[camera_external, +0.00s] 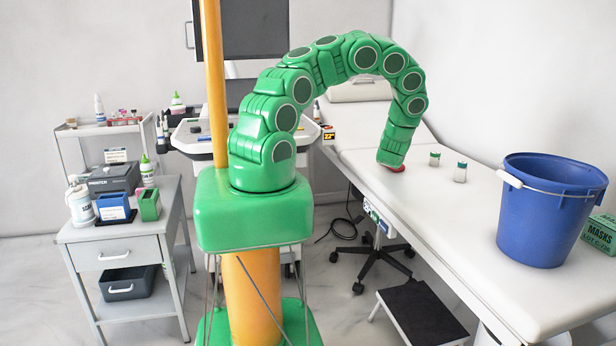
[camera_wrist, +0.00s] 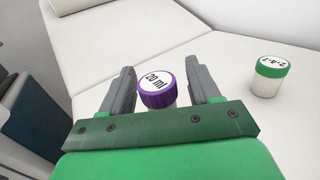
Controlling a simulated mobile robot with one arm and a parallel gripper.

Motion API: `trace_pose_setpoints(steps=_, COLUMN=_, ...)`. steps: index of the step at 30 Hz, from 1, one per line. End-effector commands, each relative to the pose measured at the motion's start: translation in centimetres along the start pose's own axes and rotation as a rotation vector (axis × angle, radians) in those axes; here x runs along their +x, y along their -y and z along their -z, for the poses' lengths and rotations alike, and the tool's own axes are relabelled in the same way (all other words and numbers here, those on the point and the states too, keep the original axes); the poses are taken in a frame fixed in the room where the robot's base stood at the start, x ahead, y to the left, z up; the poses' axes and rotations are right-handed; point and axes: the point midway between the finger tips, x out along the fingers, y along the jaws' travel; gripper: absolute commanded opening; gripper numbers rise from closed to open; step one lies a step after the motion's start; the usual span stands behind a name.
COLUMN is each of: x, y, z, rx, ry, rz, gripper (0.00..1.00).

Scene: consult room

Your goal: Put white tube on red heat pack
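My gripper (camera_wrist: 158,85) points down over the white bed at the end of my arm, with its fingers apart. A small jar with a purple cap marked "20 ml" (camera_wrist: 158,88) shows between the fingers; a gap shows on its right side. In the external view a red patch (camera_external: 397,169) shows at the tip of my arm, mostly hidden; I cannot tell if it is the red heat pack. No red shows in the wrist view. I cannot make out a clear white tube in either view.
A green-capped jar (camera_wrist: 268,76) stands right of my gripper. Two capped jars (camera_external: 434,159) (camera_external: 460,172) stand on the bed (camera_external: 455,215). A blue bucket (camera_external: 545,215) and a green masks box (camera_external: 601,234) stand farther right. The bed between jars and bucket is clear.

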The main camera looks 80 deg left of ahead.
Motion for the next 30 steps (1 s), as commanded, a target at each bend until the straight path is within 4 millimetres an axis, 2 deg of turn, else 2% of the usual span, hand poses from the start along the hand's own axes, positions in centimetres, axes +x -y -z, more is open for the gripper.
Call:
trace_pose_setpoints(steps=11, x=-0.5, y=0.1, z=-0.2, rx=0.001, ry=-0.001, rz=0.002, gripper=0.62)
trace_pose_setpoints(steps=30, x=-8.0, y=0.1, z=-0.2, rx=0.004, ry=-0.002, rz=0.003, gripper=0.62)
